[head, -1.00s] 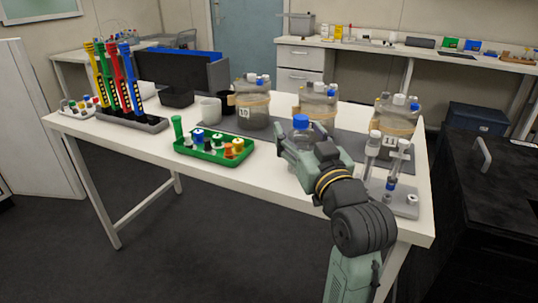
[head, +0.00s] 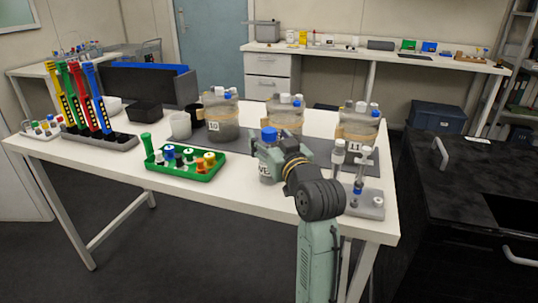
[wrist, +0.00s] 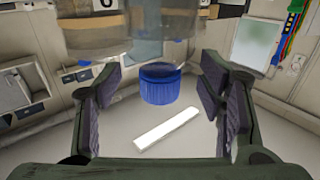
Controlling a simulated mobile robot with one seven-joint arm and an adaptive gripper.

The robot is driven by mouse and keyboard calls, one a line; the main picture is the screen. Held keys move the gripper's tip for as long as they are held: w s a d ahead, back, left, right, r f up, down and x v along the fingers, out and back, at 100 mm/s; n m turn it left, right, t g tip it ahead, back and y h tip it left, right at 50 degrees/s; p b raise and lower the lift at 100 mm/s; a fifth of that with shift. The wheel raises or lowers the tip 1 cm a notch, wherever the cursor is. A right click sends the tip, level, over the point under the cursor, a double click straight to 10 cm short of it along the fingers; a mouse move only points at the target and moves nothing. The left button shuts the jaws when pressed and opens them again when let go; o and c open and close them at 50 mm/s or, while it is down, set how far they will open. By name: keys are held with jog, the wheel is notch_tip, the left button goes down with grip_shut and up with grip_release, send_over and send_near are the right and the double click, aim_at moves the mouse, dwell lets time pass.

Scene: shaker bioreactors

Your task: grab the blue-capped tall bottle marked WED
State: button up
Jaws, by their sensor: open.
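The tall bottle has a blue cap (head: 268,134) and a white label (head: 265,171) whose visible letters look like "WE"; the rest of the label is hidden. It stands upright near the front of the white table. My gripper (head: 260,151) is at the bottle's upper part, below the cap in the head view. In the wrist view the blue cap (wrist: 160,84) is centred between the fingers of my open gripper (wrist: 160,97), with a gap on each side. A white strip (wrist: 167,129) shows below the cap there; I cannot tell what it is.
A green tray (head: 186,172) of small capped vials stands left of the bottle. Large jars (head: 221,117) stand behind, one (head: 358,128) at the right. A grey stand (head: 363,203) with upright tubes is close on the right. Bare table (head: 235,187) lies between tray and bottle.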

jog(key=shift+w+a, duration=0.2)
jog(key=shift+w, duration=0.25)
jog(key=shift+c, duration=0.2)
jog(key=shift+f, duration=0.1)
grip_shut()
dwell(0.4)
